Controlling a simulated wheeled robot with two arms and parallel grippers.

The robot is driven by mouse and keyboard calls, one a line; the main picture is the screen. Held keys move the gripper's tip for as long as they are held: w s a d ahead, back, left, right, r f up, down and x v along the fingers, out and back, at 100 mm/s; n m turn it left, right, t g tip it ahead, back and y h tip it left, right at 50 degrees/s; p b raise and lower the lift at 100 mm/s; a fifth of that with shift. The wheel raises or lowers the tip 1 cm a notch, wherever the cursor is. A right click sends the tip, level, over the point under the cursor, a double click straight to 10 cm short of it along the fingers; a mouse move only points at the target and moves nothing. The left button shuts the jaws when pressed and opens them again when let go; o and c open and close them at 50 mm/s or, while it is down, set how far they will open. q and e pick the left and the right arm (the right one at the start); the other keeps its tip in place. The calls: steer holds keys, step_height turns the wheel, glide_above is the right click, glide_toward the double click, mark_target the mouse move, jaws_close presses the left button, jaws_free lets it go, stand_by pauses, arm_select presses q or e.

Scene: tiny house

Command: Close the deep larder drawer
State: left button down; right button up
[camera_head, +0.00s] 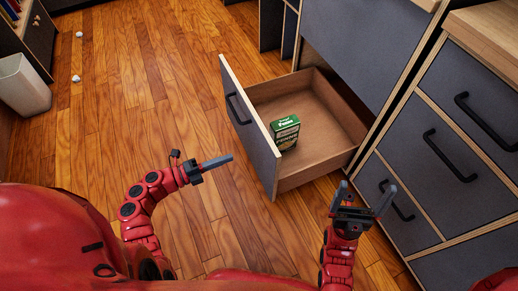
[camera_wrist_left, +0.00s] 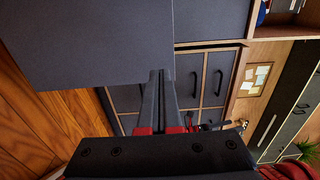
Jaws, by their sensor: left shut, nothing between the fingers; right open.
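The deep larder drawer (camera_head: 260,155) is pulled out of its cabinet, with its wooden inside showing. Its grey front panel (camera_head: 250,135) has a black handle (camera_head: 237,108) and faces left. A green box (camera_head: 285,132) stands in the drawer near the front panel. My left gripper (camera_head: 230,158) is shut and empty, in front of the panel with a visible gap in the head view. In the left wrist view, a large grey panel (camera_wrist_left: 100,45) fills the upper left beyond the shut fingers (camera_wrist_left: 158,78). My right gripper (camera_head: 363,192) is open and empty, at the near side of the drawer.
Grey cabinets with closed drawers (camera_head: 445,150) stand at the right, close to my right gripper. A white bin (camera_head: 25,88) stands at the far left. Small white items (camera_head: 77,78) lie on the floor nearby. The wooden floor left of the drawer is mostly clear.

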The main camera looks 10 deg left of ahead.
mark_target(266, 144)
arm_select(q)
steer(key=b+x, duration=0.2)
steer(key=x, duration=0.8)
steer(key=shift+w+d, duration=0.4)
steer(key=shift+d, duration=0.05)
steer(key=shift+d, duration=0.1)
